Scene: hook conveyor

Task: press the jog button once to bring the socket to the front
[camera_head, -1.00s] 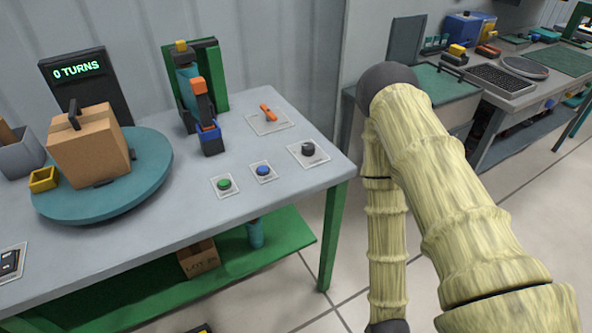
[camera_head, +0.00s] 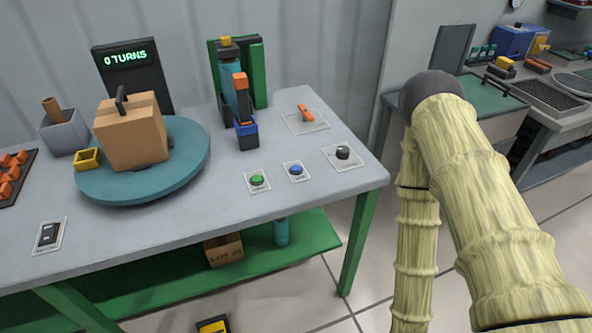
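On the table, a green button (camera_head: 257,180) and a blue button (camera_head: 295,170) sit on small white plates near the front edge. A black knob (camera_head: 343,152) is on a plate to their right. I cannot read the labels, so I cannot tell which is the jog button. A round teal turntable (camera_head: 190,172) carries a cardboard box (camera_head: 132,137) with a dark upright handle on top. A dark piece shows at the box's base; I cannot tell whether it is the socket. The display (camera_head: 130,60) reads "0 TURNS". My arm is on the right; my gripper is out of view.
A teal, blue and orange device (camera_head: 243,110) stands before a green frame behind the buttons. An orange lever (camera_head: 306,112) is on a plate at right. A grey bin (camera_head: 64,132) and a switch plate (camera_head: 48,235) are left. The tabletop before the buttons is clear.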

